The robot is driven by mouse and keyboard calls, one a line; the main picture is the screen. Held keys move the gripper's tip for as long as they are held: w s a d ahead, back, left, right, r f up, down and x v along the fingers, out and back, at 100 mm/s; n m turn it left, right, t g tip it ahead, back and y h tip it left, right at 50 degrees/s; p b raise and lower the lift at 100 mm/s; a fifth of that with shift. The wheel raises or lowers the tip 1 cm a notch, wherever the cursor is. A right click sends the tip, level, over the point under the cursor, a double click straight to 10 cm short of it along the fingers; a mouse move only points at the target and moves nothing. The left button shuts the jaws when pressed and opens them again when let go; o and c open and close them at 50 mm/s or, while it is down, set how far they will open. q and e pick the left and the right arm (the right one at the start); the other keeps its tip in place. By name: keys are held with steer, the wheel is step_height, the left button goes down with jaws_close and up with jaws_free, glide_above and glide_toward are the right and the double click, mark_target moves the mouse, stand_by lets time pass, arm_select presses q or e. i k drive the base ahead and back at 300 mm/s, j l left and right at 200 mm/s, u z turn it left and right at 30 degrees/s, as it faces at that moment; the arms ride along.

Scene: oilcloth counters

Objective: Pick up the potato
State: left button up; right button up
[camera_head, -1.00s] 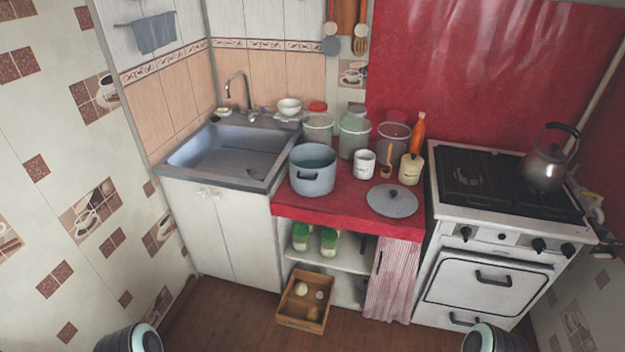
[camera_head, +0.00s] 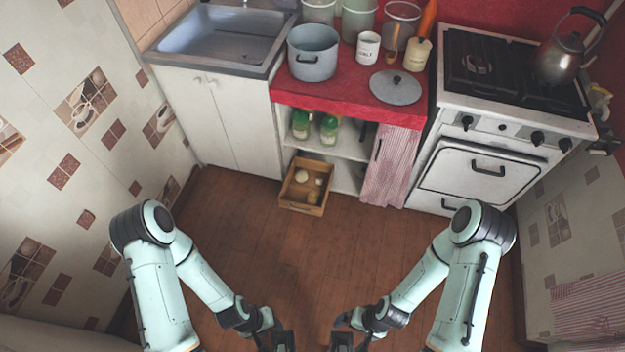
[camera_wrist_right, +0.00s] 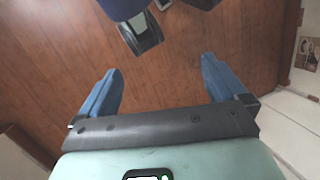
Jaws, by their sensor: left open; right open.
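A wooden crate (camera_head: 300,208) stands on the floor in front of the open shelf. A few small round vegetables lie in it. A yellowish-brown one (camera_head: 312,198) at its front right may be the potato, but it is too small to be certain. My left gripper (camera_head: 283,343) and right gripper (camera_head: 342,343) are low in the head view, close together and well short of the crate. In the right wrist view, my right gripper (camera_wrist_right: 160,65) has its blue fingers wide apart with nothing between them. My left gripper is open, with its tips barely visible.
The wooden floor (camera_head: 265,235) is clear between my arms and the crate. A red counter (camera_head: 345,95) with a pot (camera_head: 312,52) and lid (camera_head: 396,87) overhangs the shelf. A stove (camera_head: 478,165) stands at right, a striped curtain (camera_head: 392,165) beside the shelf.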

mark_target(314, 197)
steer(key=i+j, duration=0.6)
steer(key=i, duration=0.15)
steer(key=i+j, duration=0.6)
steer(key=i+l+z, duration=0.05)
steer(key=i, duration=0.1)
